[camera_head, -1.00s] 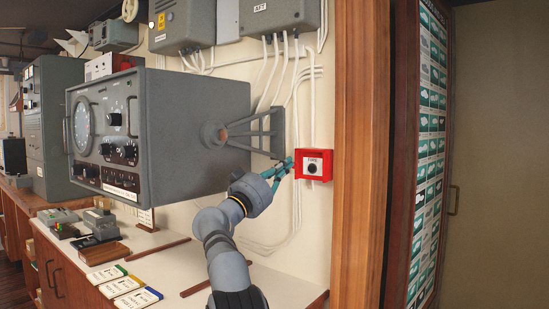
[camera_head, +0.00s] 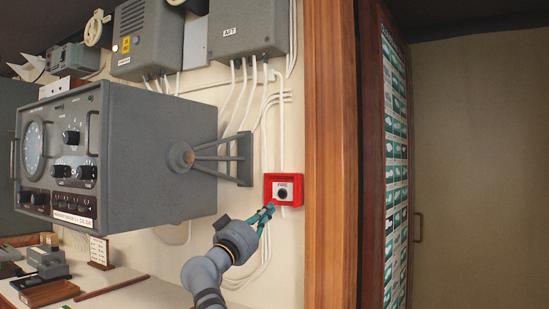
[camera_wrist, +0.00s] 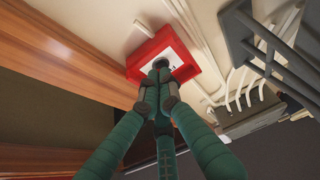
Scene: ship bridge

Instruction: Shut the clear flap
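A red fire call box (camera_head: 284,176) with a pale front plate and a black round button is fixed to the cream wall, just left of the wooden post. It also shows in the wrist view (camera_wrist: 140,72). I cannot make out the clear flap or its position in either view. My gripper (camera_head: 268,208) is at the box's lower left edge in the head view. In the wrist view my gripper's green fingers (camera_wrist: 160,68) come together at the tips over the box's lower part, with nothing visible between them. Whether they touch it is unclear.
A large grey console (camera_head: 150,150) on a wall bracket (camera_head: 244,160) stands left of the box, above my arm. Grey cabinets (camera_head: 248,28) and white cables (camera_head: 281,130) are above. A wooden post (camera_head: 331,150) is close on the right. A counter (camera_head: 125,297) lies lower left.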

